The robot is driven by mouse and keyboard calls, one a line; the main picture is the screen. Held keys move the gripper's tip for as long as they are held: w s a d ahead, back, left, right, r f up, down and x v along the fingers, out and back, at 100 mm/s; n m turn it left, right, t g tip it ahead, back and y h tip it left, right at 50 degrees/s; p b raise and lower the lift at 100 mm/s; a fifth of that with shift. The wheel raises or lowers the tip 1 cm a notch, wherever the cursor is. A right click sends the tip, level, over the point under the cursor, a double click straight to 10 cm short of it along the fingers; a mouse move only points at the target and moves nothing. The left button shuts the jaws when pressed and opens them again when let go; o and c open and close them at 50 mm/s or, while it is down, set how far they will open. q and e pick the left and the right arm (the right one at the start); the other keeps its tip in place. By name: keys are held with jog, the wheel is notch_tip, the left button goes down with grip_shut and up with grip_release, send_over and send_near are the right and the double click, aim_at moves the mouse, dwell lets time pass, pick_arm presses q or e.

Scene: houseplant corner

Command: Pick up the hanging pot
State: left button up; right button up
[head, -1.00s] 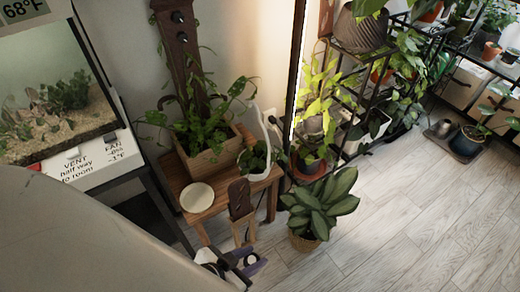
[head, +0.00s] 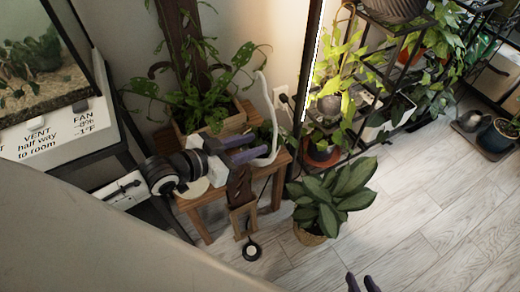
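The hanging pot is a small white pot with a tall white hanging loop (head: 270,100), standing on the right end of a small wooden stool (head: 212,207). It holds a green plant, and most of its body is hidden by my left gripper and leaves. My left gripper (head: 252,147) reaches in from the left above the stool. Its two purple fingers are apart and point right at the pot's near side, close to the loop; I cannot tell whether they touch it. My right gripper (head: 362,284) shows only its two purple fingertips, apart and empty, at the bottom edge.
A wooden planter (head: 215,122) with a leafy plant stands behind my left gripper. A cream dish (head: 194,187) lies on the stool under it. A basket plant (head: 330,197) stands on the floor to the right. A black plant rack (head: 408,75) is behind.

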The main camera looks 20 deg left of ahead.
pick_arm(q)
jog(key=b, duration=0.2)
send_over(274, 151)
jog(key=f, duration=0.2)
jog(key=shift+w+a+f, duration=0.1)
jog(key=shift+w+f, duration=0.1)
jog(key=shift+f, duration=0.2)
grip_shut()
dwell(0.9)
jog(key=shift+r, duration=0.1)
